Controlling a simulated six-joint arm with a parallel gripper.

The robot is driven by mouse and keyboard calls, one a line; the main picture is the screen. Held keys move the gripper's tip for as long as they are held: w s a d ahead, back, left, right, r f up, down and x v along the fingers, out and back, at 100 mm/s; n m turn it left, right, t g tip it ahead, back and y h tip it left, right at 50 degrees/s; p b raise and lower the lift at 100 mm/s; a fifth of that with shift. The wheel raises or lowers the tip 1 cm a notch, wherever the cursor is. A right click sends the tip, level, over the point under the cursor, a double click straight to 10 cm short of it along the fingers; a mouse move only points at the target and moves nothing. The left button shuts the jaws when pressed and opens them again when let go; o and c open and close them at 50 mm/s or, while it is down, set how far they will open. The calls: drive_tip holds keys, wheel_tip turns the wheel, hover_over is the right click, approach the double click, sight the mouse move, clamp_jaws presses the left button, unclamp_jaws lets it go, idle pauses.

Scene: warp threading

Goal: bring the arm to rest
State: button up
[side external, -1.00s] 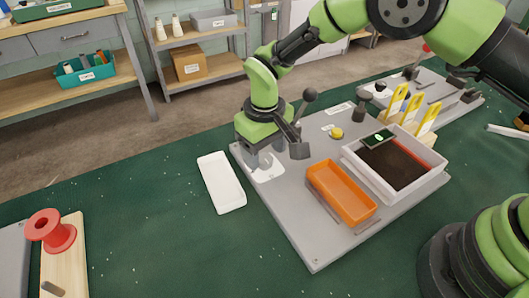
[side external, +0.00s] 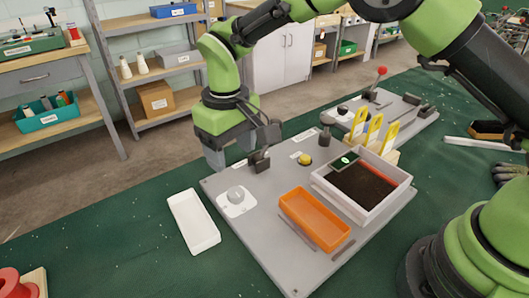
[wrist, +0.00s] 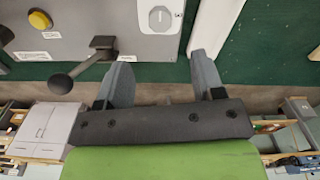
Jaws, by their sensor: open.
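My gripper (side external: 230,155) is in the air above the back left edge of the grey work plate (side external: 265,235), pointing down. Its two grey fingers are apart with nothing between them. In the wrist view my gripper (wrist: 161,65) also shows spread and empty fingers. A round grey knob on a white plate (side external: 236,196) stands in front of and below the fingers, clear of them. A black lever with a ball end (wrist: 62,83) lies near one finger in the wrist view; I cannot tell the gap.
An orange tray (side external: 315,219) and a white box of dark material (side external: 405,182) sit on the plate, with yellow upright pieces (side external: 374,130) behind. An empty white tray (side external: 193,221) lies left. A yellow button (side external: 304,159) is mid-plate. Green cloth at front left is mostly clear.

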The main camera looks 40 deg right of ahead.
drive_tip(key=s+d+r+m+t+y, duration=0.1)
drive_tip(key=s+d+r+m+t, duration=0.1)
drive_tip(key=s+d+r, duration=0.45)
drive_tip(key=s+d+r+m+t+y, duration=0.1)
drive_tip(key=s+d+r, duration=0.15)
drive_tip(key=r, duration=0.75)
drive_tip(key=s+d+m+t, duration=0.1)
drive_tip(key=s+d+t, duration=0.1)
drive_tip(key=s, duration=0.5)
drive_tip(key=s+d+r+m+t, duration=0.1)
drive_tip(key=s+d+m+t, duration=0.1)
drive_tip(key=s, duration=0.4)
drive_tip(key=shift+s+d+r, duration=0.3)
drive_tip(key=shift+s+d, duration=0.05)
drive_tip(key=shift+d, duration=0.4)
